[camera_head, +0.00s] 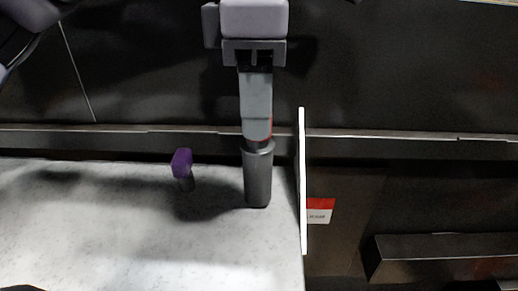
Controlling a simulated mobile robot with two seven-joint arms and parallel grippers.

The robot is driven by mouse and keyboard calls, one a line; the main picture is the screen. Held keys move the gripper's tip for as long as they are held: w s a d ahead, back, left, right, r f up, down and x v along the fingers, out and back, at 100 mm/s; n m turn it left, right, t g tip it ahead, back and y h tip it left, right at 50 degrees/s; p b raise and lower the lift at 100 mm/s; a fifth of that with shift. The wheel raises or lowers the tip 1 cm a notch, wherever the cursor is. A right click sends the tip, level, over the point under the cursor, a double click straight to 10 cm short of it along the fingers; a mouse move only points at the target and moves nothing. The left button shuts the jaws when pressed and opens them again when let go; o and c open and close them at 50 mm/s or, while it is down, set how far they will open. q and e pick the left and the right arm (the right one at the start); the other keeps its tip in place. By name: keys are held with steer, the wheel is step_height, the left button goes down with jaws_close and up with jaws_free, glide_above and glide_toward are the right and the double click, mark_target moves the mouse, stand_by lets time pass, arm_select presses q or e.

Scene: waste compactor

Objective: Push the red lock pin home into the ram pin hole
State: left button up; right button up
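My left gripper (256,135) points straight down at the centre of the head view, its fingers seen edge-on. A narrow strip of red (270,127), likely the red lock pin, shows along the right edge of the fingers and just below their tips. The fingers hide most of it. Directly below is a dark grey upright cylinder (258,180), its top meeting the red part in the picture. I cannot tell whether the fingers are closed on the red part. No pin hole can be made out. My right gripper is not in view.
A purple-topped object (182,162) stands left of the cylinder on the pale speckled worktop (100,230). A thin white upright panel (302,180) edges the worktop on the right. Beyond it are a red-and-white label (319,210) and a dark ledge (440,246). The left worktop is clear.

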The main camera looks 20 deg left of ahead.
arm_select(q)
steer(key=shift+c, duration=0.7)
steer(key=shift+r+p, duration=3.75)
steer(key=shift+r, duration=0.55)
step_height(320, 180, up, 2)
steer(key=shift+r+p, duration=0.25)
steer(key=shift+p, duration=0.2)
